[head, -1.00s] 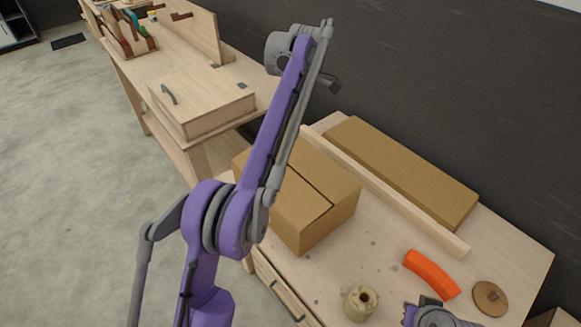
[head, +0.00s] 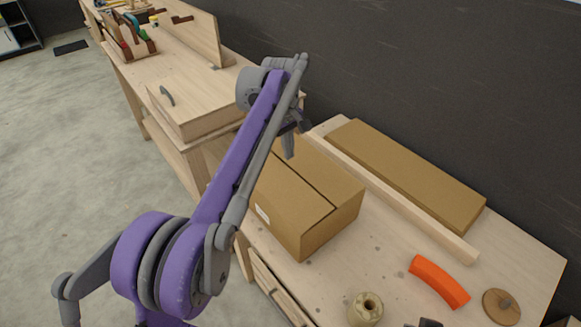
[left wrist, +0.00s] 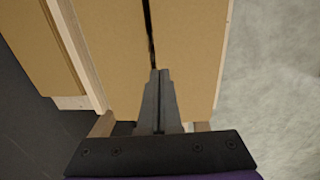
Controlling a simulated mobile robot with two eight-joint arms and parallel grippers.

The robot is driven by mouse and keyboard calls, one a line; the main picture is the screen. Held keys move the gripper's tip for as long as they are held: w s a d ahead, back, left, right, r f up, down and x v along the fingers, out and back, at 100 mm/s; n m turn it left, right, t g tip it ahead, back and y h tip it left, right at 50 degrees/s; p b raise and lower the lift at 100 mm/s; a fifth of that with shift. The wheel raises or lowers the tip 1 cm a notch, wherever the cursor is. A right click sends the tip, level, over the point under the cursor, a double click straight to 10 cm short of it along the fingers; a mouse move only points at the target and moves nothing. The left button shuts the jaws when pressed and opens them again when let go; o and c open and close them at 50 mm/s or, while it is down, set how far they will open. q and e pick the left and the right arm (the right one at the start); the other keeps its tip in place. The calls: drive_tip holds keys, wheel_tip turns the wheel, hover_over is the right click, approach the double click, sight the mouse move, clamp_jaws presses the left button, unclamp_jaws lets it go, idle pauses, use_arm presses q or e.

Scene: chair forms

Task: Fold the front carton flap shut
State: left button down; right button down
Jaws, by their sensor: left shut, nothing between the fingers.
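The brown carton (head: 315,228) stands on the workbench. Its two long top flaps lie about flat with a narrow dark gap between them. The front flap (head: 287,198) is on the side nearer me and partly hidden behind my left arm. The rear flap (head: 328,172) is on the wall side. My left gripper (head: 289,155) points down over the far end of the carton, shut and empty. In the left wrist view its fingertips (left wrist: 160,74) are together over the gap line; contact with the cardboard cannot be told. My right gripper's fingers do not show.
A wooden strip (head: 400,200) and a flat brown box (head: 405,172) lie behind the carton. An orange curved piece (head: 438,283), a spool (head: 365,309) and a wooden disc (head: 501,306) lie to the right. A wooden case (head: 195,105) is on the bench beyond.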

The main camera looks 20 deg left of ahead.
sight(291, 173)
use_arm(q)
drive_tip(key=shift+w+d+f, duration=0.1)
drive_tip(key=shift+w+f, duration=0.05)
drive_tip(key=shift+f, duration=1.4)
drive_tip(key=shift+w+d+f, duration=0.1)
drive_tip(key=shift+w+f, duration=0.05)
drive_tip(key=shift+f, duration=1.4)
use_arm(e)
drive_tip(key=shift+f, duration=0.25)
use_arm(q)
drive_tip(key=shift+f, duration=0.1)
